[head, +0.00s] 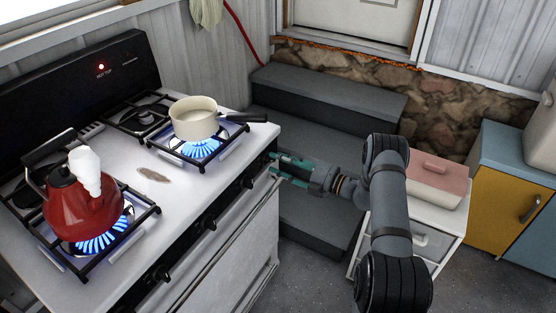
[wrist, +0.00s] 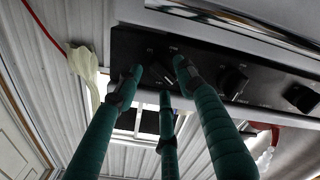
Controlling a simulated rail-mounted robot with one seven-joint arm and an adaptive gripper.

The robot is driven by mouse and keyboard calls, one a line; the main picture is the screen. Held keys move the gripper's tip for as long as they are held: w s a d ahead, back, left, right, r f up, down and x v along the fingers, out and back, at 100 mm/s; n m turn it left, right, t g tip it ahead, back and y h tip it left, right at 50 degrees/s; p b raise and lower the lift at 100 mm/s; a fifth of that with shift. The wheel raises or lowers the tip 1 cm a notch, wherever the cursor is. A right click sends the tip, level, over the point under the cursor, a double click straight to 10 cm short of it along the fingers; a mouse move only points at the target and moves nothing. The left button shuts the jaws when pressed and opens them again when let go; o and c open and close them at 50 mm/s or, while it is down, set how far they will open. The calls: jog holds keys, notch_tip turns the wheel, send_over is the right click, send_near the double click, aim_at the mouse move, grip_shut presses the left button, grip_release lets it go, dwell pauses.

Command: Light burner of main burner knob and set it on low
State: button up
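My gripper (head: 273,163) is at the right end of the stove's (head: 140,196) front, its teal fingers spread apart. In the wrist view the fingertips (wrist: 159,68) lie on either side of a dark control knob (wrist: 161,72); gaps seem to show, and I cannot tell whether they touch it. Two other knobs show beside it in the wrist view, the nearer one (wrist: 233,80) apart from the fingers. In the head view, knobs (head: 210,222) line the dark front panel. Blue flames burn under the cream saucepan (head: 194,119) and the red kettle (head: 82,207). The knob markings are unreadable.
Dark steps (head: 330,90) lie behind my gripper. A yellow-door cabinet (head: 510,180) is farther right.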

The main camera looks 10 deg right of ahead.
jog(key=shift+w+a, duration=0.35)
grip_shut()
dwell(0.4)
